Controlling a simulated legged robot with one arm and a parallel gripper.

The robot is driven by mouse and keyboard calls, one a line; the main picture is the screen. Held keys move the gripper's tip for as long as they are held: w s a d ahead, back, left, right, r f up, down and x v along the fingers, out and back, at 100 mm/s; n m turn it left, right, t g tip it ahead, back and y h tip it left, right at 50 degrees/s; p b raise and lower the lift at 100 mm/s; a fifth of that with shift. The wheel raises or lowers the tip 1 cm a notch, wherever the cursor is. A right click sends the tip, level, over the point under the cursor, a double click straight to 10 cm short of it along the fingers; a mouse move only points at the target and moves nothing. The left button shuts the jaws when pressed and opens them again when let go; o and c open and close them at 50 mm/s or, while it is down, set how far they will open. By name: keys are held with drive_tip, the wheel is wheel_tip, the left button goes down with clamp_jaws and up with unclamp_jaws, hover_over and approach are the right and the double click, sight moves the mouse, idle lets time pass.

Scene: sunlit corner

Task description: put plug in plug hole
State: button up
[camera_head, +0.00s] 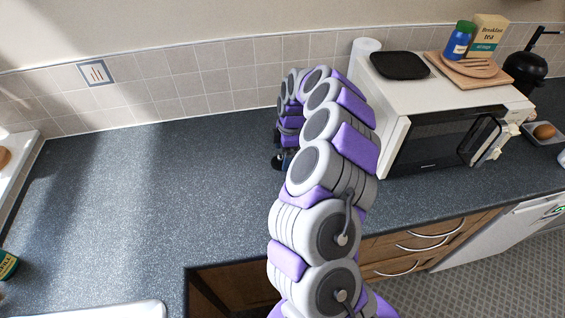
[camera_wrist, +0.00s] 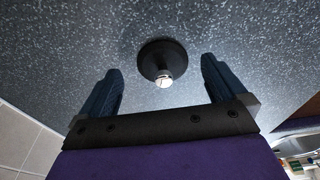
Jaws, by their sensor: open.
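The plug (camera_wrist: 150,55) is a black round disc with a shiny metal knob. In the wrist view it sits on the speckled dark worktop, between and just beyond my fingertips. My gripper (camera_wrist: 161,66) is open, with one dark blue finger on each side of the plug and a gap to it on both sides. In the head view my gripper (camera_head: 279,162) is low over the worktop, left of the microwave, partly hidden by my arm. No plug hole shows in either view.
A white microwave (camera_head: 392,130) stands right of my arm, with a black plate, board, jar and tea box on top. A pale rim (camera_head: 125,310) shows at the bottom left edge. The worktop (camera_head: 150,190) left of my arm is clear. A tiled wall (camera_head: 180,85) runs behind.

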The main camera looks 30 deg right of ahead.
drive_tip(key=shift+a+f, duration=0.35)
drive_tip(key=shift+f, duration=0.35)
drive_tip(key=shift+w+a+f, duration=0.1)
drive_tip(key=shift+a, duration=0.4)
drive_tip(key=shift+c, duration=0.6)
drive_tip(key=shift+d, duration=0.55)
drive_tip(key=c, duration=0.6)
drive_tip(key=shift+a, duration=0.3)
drive_tip(key=c, duration=0.5)
drive_tip(key=shift+a, duration=0.1)
drive_tip(key=shift+r, duration=0.2)
